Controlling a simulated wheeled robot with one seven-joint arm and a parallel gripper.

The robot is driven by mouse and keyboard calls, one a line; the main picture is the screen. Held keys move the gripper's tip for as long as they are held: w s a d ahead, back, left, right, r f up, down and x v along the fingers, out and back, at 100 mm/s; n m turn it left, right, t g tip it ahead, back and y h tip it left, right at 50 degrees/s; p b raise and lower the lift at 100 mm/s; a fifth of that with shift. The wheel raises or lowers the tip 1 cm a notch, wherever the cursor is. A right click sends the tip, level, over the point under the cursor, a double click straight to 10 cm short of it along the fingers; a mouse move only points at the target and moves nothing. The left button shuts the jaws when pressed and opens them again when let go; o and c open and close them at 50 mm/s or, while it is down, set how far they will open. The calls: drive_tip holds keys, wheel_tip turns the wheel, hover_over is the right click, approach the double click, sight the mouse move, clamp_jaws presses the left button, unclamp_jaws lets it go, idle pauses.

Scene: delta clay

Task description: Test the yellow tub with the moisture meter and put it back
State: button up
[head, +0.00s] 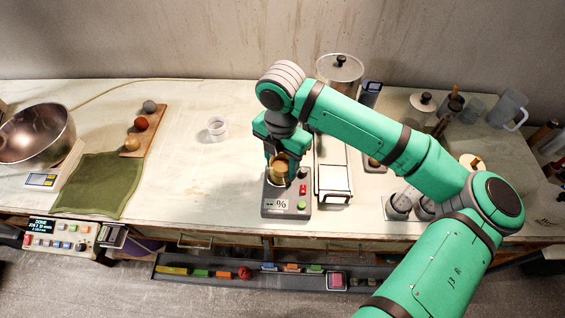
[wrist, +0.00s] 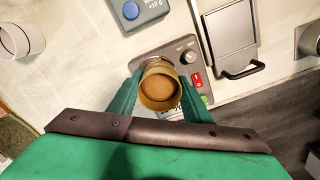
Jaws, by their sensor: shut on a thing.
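The yellow tub (head: 281,170) is a small tan-yellow round cup, also seen from above in the wrist view (wrist: 160,91). My gripper (wrist: 160,95) is shut on it, with one green finger on each side. The tub is upright over the rear part of the moisture meter (head: 286,209), a grey box with a "%" display, a red switch and a green button. The display reads "-- %". The meter also shows in the wrist view (wrist: 183,52), partly hidden by the tub and fingers. I cannot tell whether the tub touches the meter.
A press-like device with a silver plate (head: 333,180) stands close right of the meter. A white cup (head: 217,127) stands to the left. A green cloth (head: 100,185), a board with balls (head: 145,130) and a metal bowl (head: 38,132) lie farther left. The bench between is clear.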

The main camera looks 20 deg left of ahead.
drive_tip(key=shift+s+a+f, duration=0.1)
drive_tip(key=shift+a+f, duration=0.1)
drive_tip(key=shift+a, duration=0.1)
drive_tip(key=o, duration=1.3)
drive_tip(key=shift+a, duration=0.1)
drive_tip(key=shift+r, duration=0.25)
wheel_tip(320, 180, up, 10)
drive_tip(key=shift+r, duration=0.15)
